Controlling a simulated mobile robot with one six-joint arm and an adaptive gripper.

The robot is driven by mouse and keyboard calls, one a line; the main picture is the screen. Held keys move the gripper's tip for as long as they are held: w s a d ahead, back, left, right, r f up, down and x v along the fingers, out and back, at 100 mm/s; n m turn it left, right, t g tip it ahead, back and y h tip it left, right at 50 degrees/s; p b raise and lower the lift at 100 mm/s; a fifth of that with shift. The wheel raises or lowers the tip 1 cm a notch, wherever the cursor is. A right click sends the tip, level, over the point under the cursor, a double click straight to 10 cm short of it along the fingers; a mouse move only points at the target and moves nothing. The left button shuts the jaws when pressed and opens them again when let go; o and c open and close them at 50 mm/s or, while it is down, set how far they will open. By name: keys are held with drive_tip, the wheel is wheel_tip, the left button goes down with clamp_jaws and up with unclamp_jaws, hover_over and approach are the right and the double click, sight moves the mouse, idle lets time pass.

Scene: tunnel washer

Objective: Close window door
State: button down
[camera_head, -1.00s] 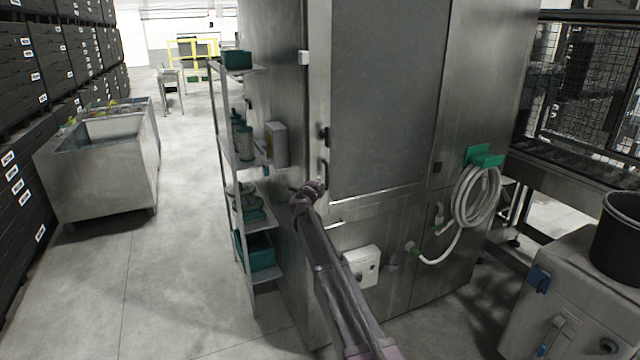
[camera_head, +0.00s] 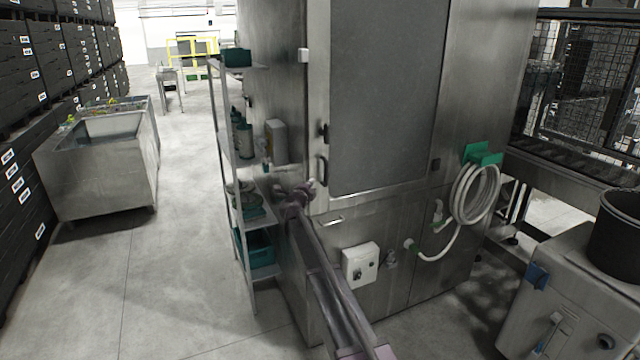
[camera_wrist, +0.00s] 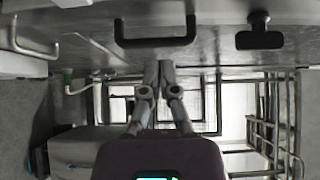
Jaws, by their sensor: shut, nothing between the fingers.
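The window door (camera_head: 385,100) is a tall metal-framed grey panel on the front of the steel machine. In the head view it looks flush with the machine, with no clear gap. A dark upright handle (camera_head: 322,171) is at its lower left, with a small black latch (camera_head: 325,133) above. My gripper (camera_head: 312,185) is just below and left of the handle. In the wrist view my gripper (camera_wrist: 165,66) has its fingers together and empty. Its tips are near the dark handle (camera_wrist: 155,42); contact cannot be told. A black latch (camera_wrist: 259,39) shows to the right.
A shelf rack (camera_head: 240,165) with bottles and teal bins stands close left of the machine. A coiled white hose (camera_head: 475,195) and a white control box (camera_head: 360,264) are on the machine front. A grey unit (camera_head: 560,290) stands at right.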

drive_tip(key=shift+s+a+r, duration=0.1)
drive_tip(key=shift+s+a, duration=0.1)
drive_tip(key=shift+a, duration=1.2)
drive_tip(key=shift+s+a, duration=0.15)
drive_tip(key=shift+a, duration=1.25)
drive_tip(key=shift+d, duration=0.1)
drive_tip(key=s+d+f+n+g+y, duration=0.25)
drive_tip(key=s+n+y, duration=0.35)
drive_tip(key=s+n, duration=0.3)
drive_tip(key=s+d+f+n+g+y, duration=0.2)
drive_tip(key=s+f+n+g+y, duration=0.15)
drive_tip(key=s+n+y, duration=0.5)
drive_tip(key=s+d+f+n+g+h, duration=0.1)
drive_tip(key=s+d+f+g+h, duration=0.2)
drive_tip(key=s+d, duration=0.3)
drive_tip(key=s+d+f+n+g+h, duration=0.2)
drive_tip(key=s+d+f+g, duration=0.2)
drive_tip(key=s, duration=1.2)
drive_tip(key=s+d+f+n+g+h, duration=0.1)
drive_tip(key=s+d+f+g+h, duration=0.2)
drive_tip(key=s+d, duration=0.6)
wheel_tip(320, 180, down, 3)
drive_tip(key=shift+s+d+r+g+h, duration=0.15)
drive_tip(key=shift+s+d+g+h, duration=0.3)
drive_tip(key=shift+s, duration=0.6)
